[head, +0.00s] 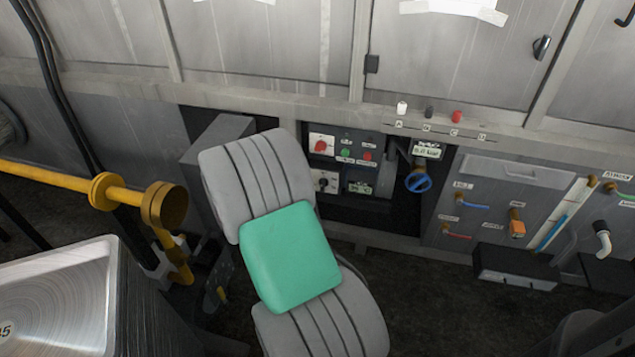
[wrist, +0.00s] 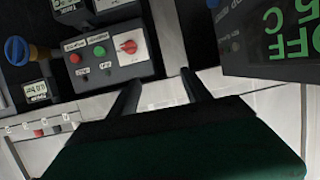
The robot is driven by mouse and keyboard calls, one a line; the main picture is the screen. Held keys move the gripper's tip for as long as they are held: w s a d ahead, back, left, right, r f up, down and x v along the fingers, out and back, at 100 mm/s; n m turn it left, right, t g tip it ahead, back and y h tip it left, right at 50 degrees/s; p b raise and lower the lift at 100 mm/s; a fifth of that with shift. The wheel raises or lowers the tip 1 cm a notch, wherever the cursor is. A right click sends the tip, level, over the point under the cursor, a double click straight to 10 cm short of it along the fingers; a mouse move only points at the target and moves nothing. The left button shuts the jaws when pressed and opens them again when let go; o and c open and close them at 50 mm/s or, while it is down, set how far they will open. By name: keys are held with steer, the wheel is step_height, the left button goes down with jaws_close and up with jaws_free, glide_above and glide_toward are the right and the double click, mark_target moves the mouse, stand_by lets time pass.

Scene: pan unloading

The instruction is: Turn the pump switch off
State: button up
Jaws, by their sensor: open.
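A control panel in a dark recess carries a red rotary knob (head: 320,145) on a white plate, with a green button (head: 345,153) and a red button (head: 367,156) beside it. A black rotary switch (head: 325,181) sits below. I cannot read which one is labelled pump. In the wrist view the panel is inverted, with the red knob (wrist: 128,45) ahead of the fingertips and the green button (wrist: 99,51) left of it. My gripper (wrist: 161,77) is open and empty, apart from the panel. My arm hides it in the head view.
In the wrist view a dark box with a green OFF display (wrist: 290,40) is close on the right. A yellow pipe (head: 75,182) and metal basin (head: 60,300) are at left.

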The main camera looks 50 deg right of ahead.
mark_target(319, 150)
steer(key=s+d+f+h+b, duration=0.45)
steer(key=d+f, duration=0.25)
steer(key=f, duration=0.3)
steer(key=shift+t+y, duration=0.35)
steer(key=shift+t, duration=0.05)
steer(key=b+x, duration=0.2)
steer(key=x, duration=0.6)
steer(key=shift+w+d, duration=0.15)
steer(key=shift+w, duration=0.15)
jaws_close()
